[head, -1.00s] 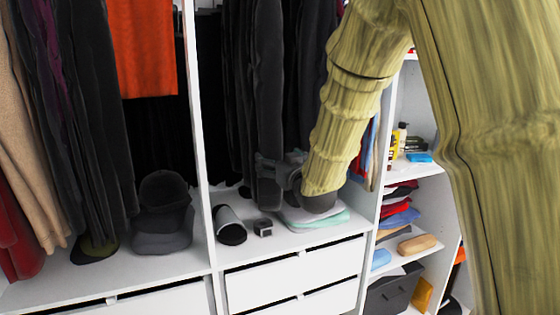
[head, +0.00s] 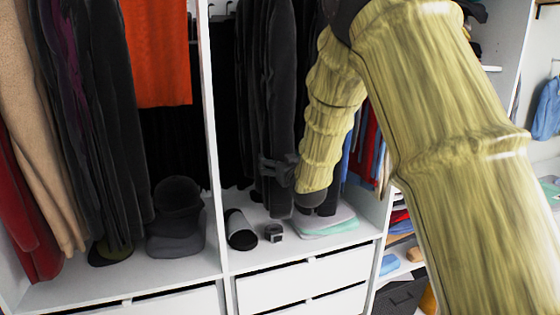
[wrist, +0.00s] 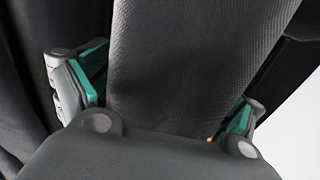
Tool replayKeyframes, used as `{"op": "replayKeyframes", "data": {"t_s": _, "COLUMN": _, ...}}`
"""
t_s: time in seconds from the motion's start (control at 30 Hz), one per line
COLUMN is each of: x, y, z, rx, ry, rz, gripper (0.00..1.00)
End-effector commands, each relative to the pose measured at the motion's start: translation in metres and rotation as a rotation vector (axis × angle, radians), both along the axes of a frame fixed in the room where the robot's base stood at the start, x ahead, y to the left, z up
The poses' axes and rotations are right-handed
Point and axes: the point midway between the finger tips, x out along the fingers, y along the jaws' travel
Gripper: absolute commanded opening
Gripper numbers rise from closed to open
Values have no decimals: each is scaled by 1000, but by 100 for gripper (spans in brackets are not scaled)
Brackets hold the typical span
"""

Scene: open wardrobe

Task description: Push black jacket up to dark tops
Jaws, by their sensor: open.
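Dark tops (head: 262,90) hang in the middle compartment, close together; which of them is the black jacket I cannot tell for sure. In the head view my gripper (head: 275,168) is at the lower part of these dark garments, above the shelf. In the wrist view my gripper (wrist: 170,90) is open, with a teal-padded finger on each side of a dark textured sleeve or garment edge (wrist: 190,60). The garment lies between the fingers and they are not closed on it. More dark cloth (wrist: 30,70) shows at the left. The hangers are mostly out of view.
A white divider (head: 209,140) stands left of the dark tops. A dark cap (head: 177,195) sits in the left compartment.

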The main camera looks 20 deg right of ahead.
Motion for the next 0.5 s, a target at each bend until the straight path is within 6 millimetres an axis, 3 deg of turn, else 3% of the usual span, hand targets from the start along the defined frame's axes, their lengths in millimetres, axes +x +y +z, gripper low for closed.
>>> {"op": "replayKeyframes", "data": {"t_s": 0.17, "x": 0, "y": 0, "z": 0, "rx": 0, "ry": 0, "rz": 0, "gripper": 94}}
{"op": "replayKeyframes", "data": {"t_s": 0.5, "x": 0, "y": 0, "z": 0, "rx": 0, "ry": 0, "rz": 0, "gripper": 32}}
